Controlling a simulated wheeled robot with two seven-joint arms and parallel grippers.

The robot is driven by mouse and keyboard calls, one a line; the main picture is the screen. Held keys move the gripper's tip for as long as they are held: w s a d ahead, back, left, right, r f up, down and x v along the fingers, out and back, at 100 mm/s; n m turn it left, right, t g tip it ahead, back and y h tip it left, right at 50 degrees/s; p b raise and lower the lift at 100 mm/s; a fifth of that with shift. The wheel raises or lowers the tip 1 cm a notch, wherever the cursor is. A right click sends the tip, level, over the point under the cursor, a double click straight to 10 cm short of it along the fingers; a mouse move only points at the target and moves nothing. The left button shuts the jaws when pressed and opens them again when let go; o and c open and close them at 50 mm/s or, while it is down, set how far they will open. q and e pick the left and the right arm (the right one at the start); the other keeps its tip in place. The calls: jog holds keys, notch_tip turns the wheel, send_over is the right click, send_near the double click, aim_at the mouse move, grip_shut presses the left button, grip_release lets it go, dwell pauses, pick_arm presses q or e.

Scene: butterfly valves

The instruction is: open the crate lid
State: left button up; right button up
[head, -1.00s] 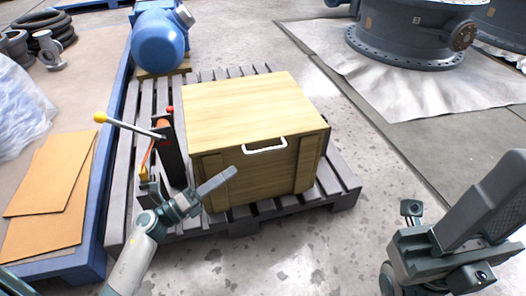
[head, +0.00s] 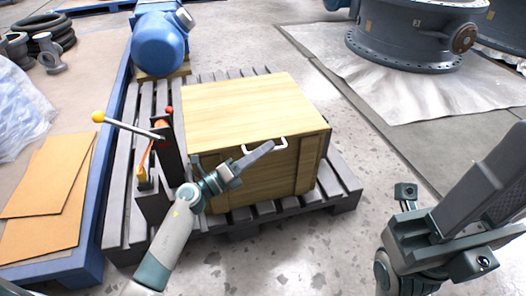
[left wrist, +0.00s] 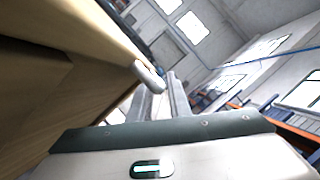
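The wooden crate (head: 250,185) stands on a grey pallet, with its pale lid (head: 250,105) lying flat and shut. A white bar handle (head: 282,142) sits at the front edge of the lid. It also shows in the left wrist view (left wrist: 148,75), beside the fingertips.
A lever with a yellow knob (head: 98,117) stands left of the crate on the pallet (head: 345,190). A blue motor (head: 158,45) is behind it. Cardboard sheets (head: 45,185) lie at the left. The floor right of the pallet is clear.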

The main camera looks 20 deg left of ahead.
pick_arm(q)
grip_shut()
jog(key=shift+r, duration=0.1)
